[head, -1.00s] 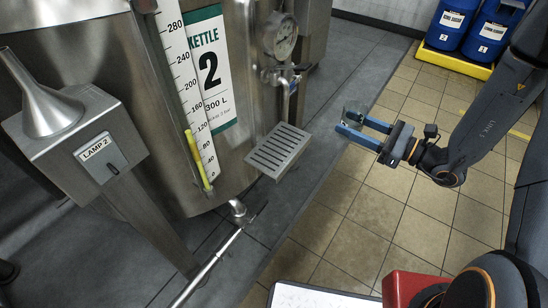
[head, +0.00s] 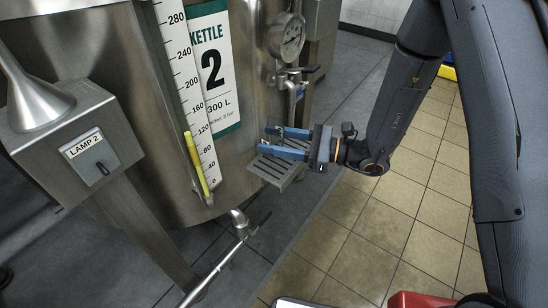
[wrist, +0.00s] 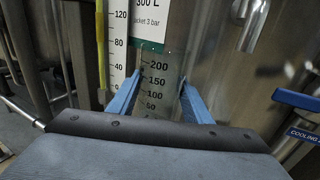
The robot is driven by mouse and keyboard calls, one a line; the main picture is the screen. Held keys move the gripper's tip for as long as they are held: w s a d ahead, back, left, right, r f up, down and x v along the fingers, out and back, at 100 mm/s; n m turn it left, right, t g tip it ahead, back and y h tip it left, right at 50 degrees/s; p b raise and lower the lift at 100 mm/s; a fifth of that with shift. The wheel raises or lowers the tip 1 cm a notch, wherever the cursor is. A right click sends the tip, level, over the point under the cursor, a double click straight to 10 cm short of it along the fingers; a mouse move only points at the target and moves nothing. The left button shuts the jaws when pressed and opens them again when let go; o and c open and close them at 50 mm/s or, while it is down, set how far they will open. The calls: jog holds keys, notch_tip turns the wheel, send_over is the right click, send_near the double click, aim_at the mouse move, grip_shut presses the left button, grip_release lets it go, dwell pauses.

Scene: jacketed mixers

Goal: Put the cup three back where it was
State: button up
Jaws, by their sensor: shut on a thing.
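My gripper (head: 264,140) is shut on a clear graduated cup (wrist: 158,88), with one blue finger on each side of it. In the wrist view the cup shows marks from about 50 to 200 and looks empty; I see no cup number. In the head view the cup is very faint between the fingers. My gripper is over the slotted metal shelf (head: 268,173) on the front of kettle 2 (head: 160,130). I cannot tell whether the cup touches the shelf.
A tap (head: 291,84) with a spout is just above and behind my gripper, below a round gauge (head: 289,38). A level scale with a yellow strip (head: 196,163) stands to the left. The lamp 2 box (head: 85,150) and a funnel are farther left.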

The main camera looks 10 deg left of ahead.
jog(key=shift+f+b, duration=0.35)
jog(key=shift+f, duration=2.35)
jog(key=shift+f, duration=0.1)
jog(key=o, duration=1.1)
jog(key=shift+c, duration=0.2)
